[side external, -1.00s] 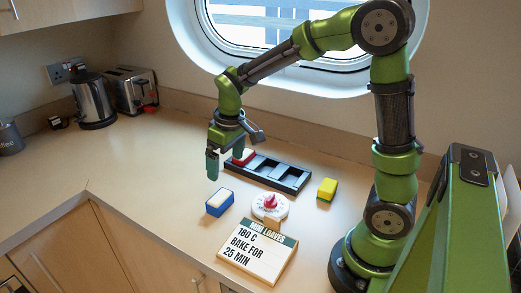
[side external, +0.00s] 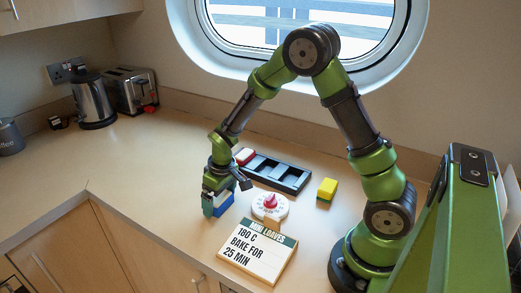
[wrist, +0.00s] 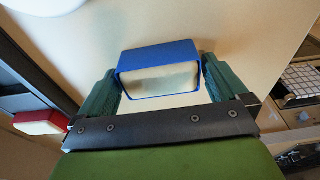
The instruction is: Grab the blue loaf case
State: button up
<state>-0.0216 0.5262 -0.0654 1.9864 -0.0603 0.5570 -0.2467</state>
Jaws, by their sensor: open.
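The blue loaf case (side external: 223,203), with a pale top, stands on the counter left of the dial. In the side view my gripper (side external: 212,207) is down at it and hides part of it. In the wrist view the blue loaf case (wrist: 160,68) lies between the tips of my two green fingers, with my gripper (wrist: 160,85) open. A small gap shows on the left side; on the right the finger is very close, and I cannot tell whether it touches.
A black tray with several slots (side external: 275,172) lies behind, with a red case (side external: 245,156) at its left end. A yellow case (side external: 327,189) stands at right. A white dial with a red knob (side external: 270,205) and a recipe sign (side external: 257,250) are close by.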

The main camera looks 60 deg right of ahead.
jog(key=shift+c, duration=0.5)
jog(key=c, duration=0.7)
